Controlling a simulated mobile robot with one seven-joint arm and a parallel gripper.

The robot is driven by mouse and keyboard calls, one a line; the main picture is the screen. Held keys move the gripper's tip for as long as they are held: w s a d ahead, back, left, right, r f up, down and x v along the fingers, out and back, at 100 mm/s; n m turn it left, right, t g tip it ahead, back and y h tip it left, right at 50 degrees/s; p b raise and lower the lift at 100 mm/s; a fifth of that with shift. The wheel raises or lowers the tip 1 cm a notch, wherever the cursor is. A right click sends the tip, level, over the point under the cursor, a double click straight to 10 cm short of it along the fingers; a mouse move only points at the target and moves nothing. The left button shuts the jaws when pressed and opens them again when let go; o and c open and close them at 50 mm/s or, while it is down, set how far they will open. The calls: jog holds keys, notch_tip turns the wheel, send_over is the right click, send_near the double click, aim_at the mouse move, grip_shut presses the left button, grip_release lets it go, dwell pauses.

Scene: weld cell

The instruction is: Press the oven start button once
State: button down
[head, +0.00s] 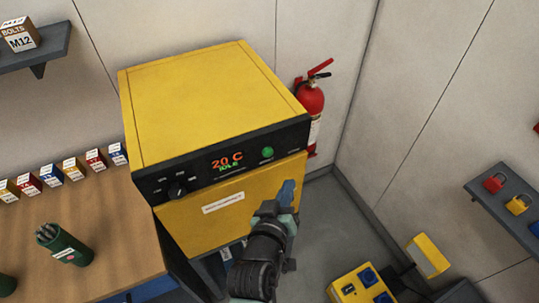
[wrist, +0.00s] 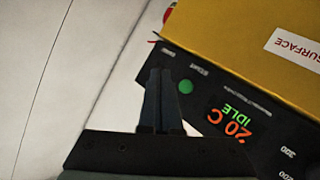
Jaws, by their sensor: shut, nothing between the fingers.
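The yellow oven (head: 200,85) stands in the middle of the head view, with a black control panel across its front. The round green start button (head: 267,152) is on the right part of the panel; it also shows in the wrist view (wrist: 185,87). The display (head: 227,161) reads 20 C with IDLE below it in the wrist view. A black knob (head: 177,190) is at the panel's left. My gripper (head: 288,186) is shut and empty, in front of the oven's yellow door below the button. In the wrist view its fingertips (wrist: 161,72) appear beside the button; contact cannot be told.
A wooden bench (head: 115,225) with small boxes and a green rod canister (head: 62,245) is at the left. A red fire extinguisher (head: 311,100) hangs behind the oven's right side. A yellow socket box (head: 362,285) is on the right. Grey floor shows between.

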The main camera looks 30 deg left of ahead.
aim_at(273, 153)
jog(key=w+a+b, duration=0.3)
jog(key=w+a, duration=0.1)
jog(key=a, duration=0.1)
jog(key=shift+w+a, duration=0.15)
jog(key=shift+a, duration=0.1)
dwell(1.9)
jog(key=shift+w+a+b, duration=0.25)
jog(key=shift+a+b, duration=0.1)
jog(key=shift+b, duration=0.15)
jog(key=shift+w+a+b, duration=0.35)
jog(key=shift+a, duration=0.1)
dwell(0.9)
jog(key=shift+s+d, duration=0.1)
jog(key=shift+s+d+p, duration=0.5)
jog(key=shift+d, duration=0.15)
